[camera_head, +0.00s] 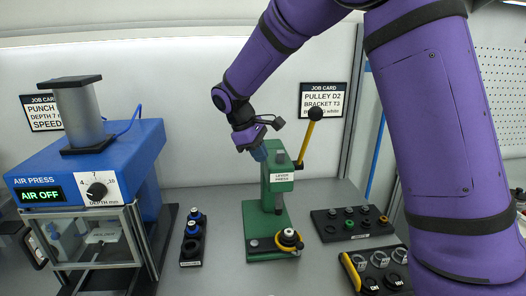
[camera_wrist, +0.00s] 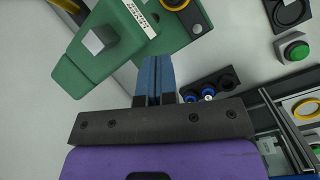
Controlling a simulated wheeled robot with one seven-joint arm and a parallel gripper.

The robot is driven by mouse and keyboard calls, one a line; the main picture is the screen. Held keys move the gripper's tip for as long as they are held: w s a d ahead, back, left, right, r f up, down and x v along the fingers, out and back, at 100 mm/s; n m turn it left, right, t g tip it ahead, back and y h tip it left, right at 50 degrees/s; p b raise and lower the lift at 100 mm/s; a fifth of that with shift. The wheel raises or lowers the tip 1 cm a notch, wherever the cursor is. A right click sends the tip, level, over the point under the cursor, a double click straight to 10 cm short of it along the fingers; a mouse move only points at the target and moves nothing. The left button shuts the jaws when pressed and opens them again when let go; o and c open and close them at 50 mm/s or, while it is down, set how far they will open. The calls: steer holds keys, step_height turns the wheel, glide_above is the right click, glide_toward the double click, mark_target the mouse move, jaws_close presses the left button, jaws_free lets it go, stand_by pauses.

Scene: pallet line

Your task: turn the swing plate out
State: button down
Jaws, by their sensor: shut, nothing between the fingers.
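The green lever press (camera_head: 279,205) stands on the bench in the middle of the head view, with its lever raised to the right and ending in a black ball (camera_head: 316,114). At the right of its base sits a round black part with a yellow rim and a pale top (camera_head: 288,239), which may be the swing plate; I cannot tell for sure. My gripper (camera_head: 260,154) is shut and empty, at the upper left of the press head. In the wrist view its blue fingers (camera_wrist: 154,80) are together, below the green press body (camera_wrist: 95,50); whether they touch it is unclear.
The blue air press (camera_head: 95,165) reads AIR OFF at left. A black rack (camera_head: 192,250) with blue-topped parts stands between the presses. Two dark trays, one behind (camera_head: 352,238) and one in front (camera_head: 385,284), lie at right. A green button (camera_wrist: 293,48) shows in the wrist view.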

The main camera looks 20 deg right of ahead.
steer(key=shift+s+d+r, duration=0.3)
steer(key=shift+s+r, duration=0.15)
steer(key=shift+r, duration=0.15)
steer(key=s+d+r+m+t+y, duration=0.1)
steer(key=s+d+r+m, duration=0.2)
steer(key=s, duration=0.5)
steer(key=s+d+r+m+t+y, duration=0.2)
steer(key=s+d+r, duration=0.15)
steer(key=s, duration=0.45)
steer(key=s+d+r+m+t+y, duration=0.1)
steer(key=s+d+r+m, duration=0.2)
steer(key=s, duration=0.6)
steer(key=w+d+f+n+y, duration=0.2)
steer(key=w+d+f, duration=0.2)
steer(key=f, duration=0.6)
steer(key=w+d+f+n+g+y, duration=0.1)
steer(key=w+d+f+y, duration=0.2)
steer(key=w+f, duration=0.5)
steer(key=w+d+f+n+g+y, duration=0.1)
steer(key=w+f, duration=0.5)
steer(key=f, duration=0.8)
steer(key=shift+w+d+n+y, duration=0.35)
steer(key=shift+d+n+y, duration=0.6)
steer(key=shift+d, duration=0.95)
